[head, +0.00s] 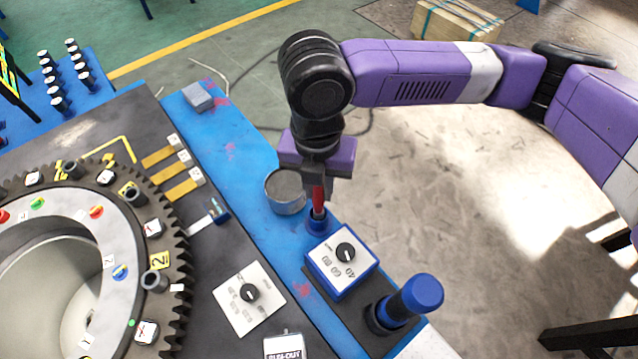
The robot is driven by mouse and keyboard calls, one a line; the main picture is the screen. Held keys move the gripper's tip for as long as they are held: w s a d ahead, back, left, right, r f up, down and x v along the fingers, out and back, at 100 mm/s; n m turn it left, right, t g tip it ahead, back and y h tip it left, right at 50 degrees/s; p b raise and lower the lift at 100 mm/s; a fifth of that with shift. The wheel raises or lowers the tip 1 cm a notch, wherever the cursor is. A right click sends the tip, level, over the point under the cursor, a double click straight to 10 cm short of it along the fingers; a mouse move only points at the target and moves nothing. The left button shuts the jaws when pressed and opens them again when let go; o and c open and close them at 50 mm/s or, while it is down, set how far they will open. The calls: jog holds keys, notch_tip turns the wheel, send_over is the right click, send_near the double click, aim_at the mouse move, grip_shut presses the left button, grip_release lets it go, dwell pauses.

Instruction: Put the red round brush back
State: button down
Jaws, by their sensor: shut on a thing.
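The red round brush (318,197) stands upright, its red handle showing below my gripper (318,185). My gripper points down and is shut on the brush's handle. The lower end of the brush is at a small blue holder (316,224) on the blue bench strip (236,155). I cannot tell whether the brush rests in the holder or is just above it. The fingertips are partly hidden by the purple gripper body.
A grey metal cup (285,196) stands close left of my gripper. A blue dial box (341,264) and a blue-capped cylinder (415,300) stand in front. A large toothed ring (176,240) fills the left. A grey block (197,97) lies farther back.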

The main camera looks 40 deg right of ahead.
jog(key=shift+f, duration=0.1)
jog(key=c, duration=1.7)
grip_release()
jog(key=o, duration=0.4)
notch_tip(320, 180, up, 12)
jog(key=shift+a+r, duration=0.1)
jog(key=shift+r, duration=0.05)
